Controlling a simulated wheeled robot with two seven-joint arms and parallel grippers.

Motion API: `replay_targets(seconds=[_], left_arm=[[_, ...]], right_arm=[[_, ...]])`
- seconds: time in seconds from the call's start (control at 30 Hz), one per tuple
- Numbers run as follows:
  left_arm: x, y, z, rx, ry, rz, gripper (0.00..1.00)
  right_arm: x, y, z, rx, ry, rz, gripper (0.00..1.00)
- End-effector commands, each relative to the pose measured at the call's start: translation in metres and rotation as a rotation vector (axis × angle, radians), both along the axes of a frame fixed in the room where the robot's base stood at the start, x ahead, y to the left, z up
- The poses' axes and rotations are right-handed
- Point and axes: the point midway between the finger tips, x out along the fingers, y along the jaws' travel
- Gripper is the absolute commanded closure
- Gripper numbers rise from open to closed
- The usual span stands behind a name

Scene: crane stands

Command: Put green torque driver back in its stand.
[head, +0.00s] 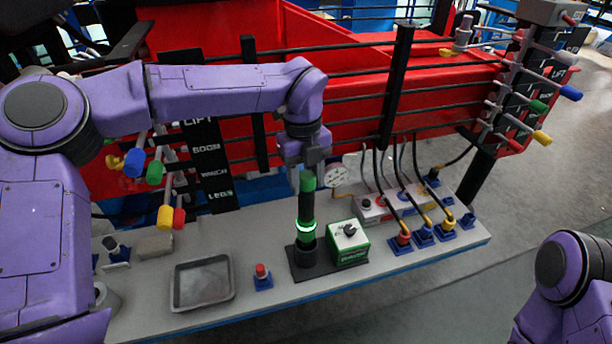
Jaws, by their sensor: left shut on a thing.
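The green torque driver (306,206) stands upright, with a green top, a black body and a bright green ring low down. My left gripper (306,175) points down from above and is shut on its green top. The driver's lower end meets the black cup of its stand (305,256), which has a flat dark base on the bench. I cannot tell how deep the lower end sits in the cup. My right gripper is out of view; only part of my right arm shows at the lower right.
A green box with a black knob (348,244) stands just right of the stand. A red-topped blue piece (262,277) and a grey tray (202,283) are to the left. Several cabled tools in blue holders fill the right end. Red machinery with black rails rises behind the bench (375,282).

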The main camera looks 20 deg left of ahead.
Motion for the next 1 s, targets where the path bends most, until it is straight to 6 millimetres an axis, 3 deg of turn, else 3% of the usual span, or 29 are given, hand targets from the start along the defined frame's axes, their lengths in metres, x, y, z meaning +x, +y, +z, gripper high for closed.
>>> replay_targets(seconds=[1.0], left_arm=[[0.0,0.0,-0.035,-0.001,-0.003,0.0,1.0]], right_arm=[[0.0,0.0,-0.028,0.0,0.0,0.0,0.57]])
